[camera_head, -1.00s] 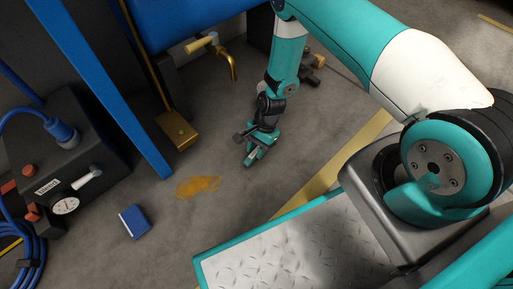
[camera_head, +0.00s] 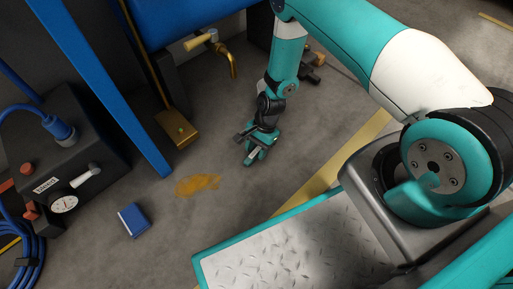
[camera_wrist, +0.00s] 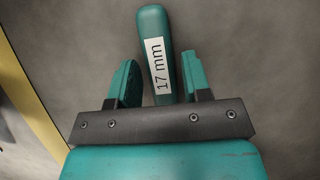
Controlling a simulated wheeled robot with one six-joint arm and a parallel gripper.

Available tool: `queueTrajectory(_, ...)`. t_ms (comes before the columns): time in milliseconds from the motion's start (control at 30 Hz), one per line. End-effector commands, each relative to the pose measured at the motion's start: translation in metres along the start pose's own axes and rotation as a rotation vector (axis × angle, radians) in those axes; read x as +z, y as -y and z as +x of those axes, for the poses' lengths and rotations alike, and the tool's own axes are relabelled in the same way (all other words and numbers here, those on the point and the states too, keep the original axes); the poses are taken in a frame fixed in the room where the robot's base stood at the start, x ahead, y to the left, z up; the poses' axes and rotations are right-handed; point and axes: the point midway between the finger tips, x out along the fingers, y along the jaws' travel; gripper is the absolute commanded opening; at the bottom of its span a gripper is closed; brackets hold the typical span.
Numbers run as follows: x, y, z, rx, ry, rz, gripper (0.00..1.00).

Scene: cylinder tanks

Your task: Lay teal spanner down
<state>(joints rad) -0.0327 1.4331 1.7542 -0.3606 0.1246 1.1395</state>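The teal spanner (camera_wrist: 158,40), with a white "17 mm" label, shows in the wrist view between the two teal fingers of my gripper (camera_wrist: 160,75). It points away from the palm, slightly tilted. A narrow gap shows on each side of it, so the fingers look open around it. Its lower end is hidden behind the dark gripper bar. In the head view my gripper (camera_head: 252,157) points down at or just above the grey concrete floor (camera_head: 225,215). The spanner is too small there to tell from the teal fingers.
An orange stain (camera_head: 198,184) and a blue book-like box (camera_head: 134,220) lie on the floor to the left. A blue post (camera_head: 105,90), a brass tap (camera_head: 232,65) and a black gauge box (camera_head: 75,155) stand beyond. Floor around my gripper is clear.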

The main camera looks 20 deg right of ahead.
Motion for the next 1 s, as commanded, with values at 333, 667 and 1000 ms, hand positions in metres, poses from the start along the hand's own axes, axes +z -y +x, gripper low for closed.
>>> queueTrajectory(333,0.000,0.000,-0.001,0.000,0.000,0.000,0.44)
queueTrajectory(667,0.001,0.000,-0.015,0.000,0.000,0.000,0.44)
queueTrajectory(1000,0.001,0.000,-0.033,-0.001,0.000,0.000,0.44)
